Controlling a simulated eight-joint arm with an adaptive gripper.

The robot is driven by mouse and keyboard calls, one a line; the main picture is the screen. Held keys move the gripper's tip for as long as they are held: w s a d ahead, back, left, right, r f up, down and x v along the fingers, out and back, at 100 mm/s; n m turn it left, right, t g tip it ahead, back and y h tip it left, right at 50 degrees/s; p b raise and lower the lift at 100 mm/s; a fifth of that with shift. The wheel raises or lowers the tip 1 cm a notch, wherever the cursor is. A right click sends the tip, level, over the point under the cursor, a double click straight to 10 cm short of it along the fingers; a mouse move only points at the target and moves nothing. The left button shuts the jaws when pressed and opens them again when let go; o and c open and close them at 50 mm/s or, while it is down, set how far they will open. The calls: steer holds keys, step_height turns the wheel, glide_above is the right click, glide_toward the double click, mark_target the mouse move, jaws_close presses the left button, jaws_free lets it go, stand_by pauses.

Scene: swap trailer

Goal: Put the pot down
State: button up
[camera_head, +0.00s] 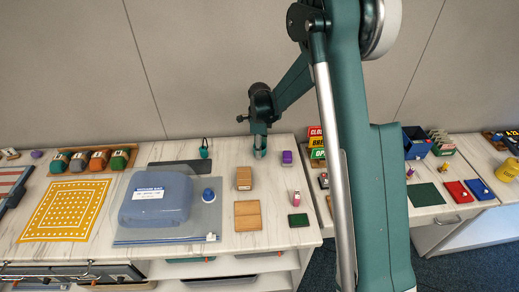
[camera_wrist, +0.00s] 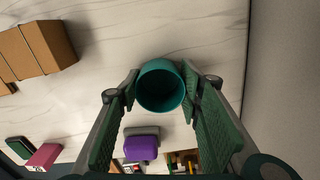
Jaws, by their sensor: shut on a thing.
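The pot (camera_wrist: 160,88) is a round teal cup shape with an open, dark, empty-looking inside. In the wrist view it sits between the two green fingers of my gripper (camera_wrist: 161,84), which press on its left and right sides. The pale marbled counter (camera_wrist: 110,95) lies below it. I cannot tell whether its base touches the counter. In the head view my gripper (camera_head: 260,150) points down at the back of the counter, near the wall. The pot is hard to make out from the gripper there.
A purple block (camera_head: 287,158) stands just right of my gripper. A small teal item (camera_head: 205,149) stands left.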

steer(key=shift+f, duration=0.2)
steer(key=o, duration=0.9)
steer(key=shift+r, duration=0.2)
step_height(320, 180, up, 12)
steer(key=shift+p, duration=0.35)
stand_by(0.7)
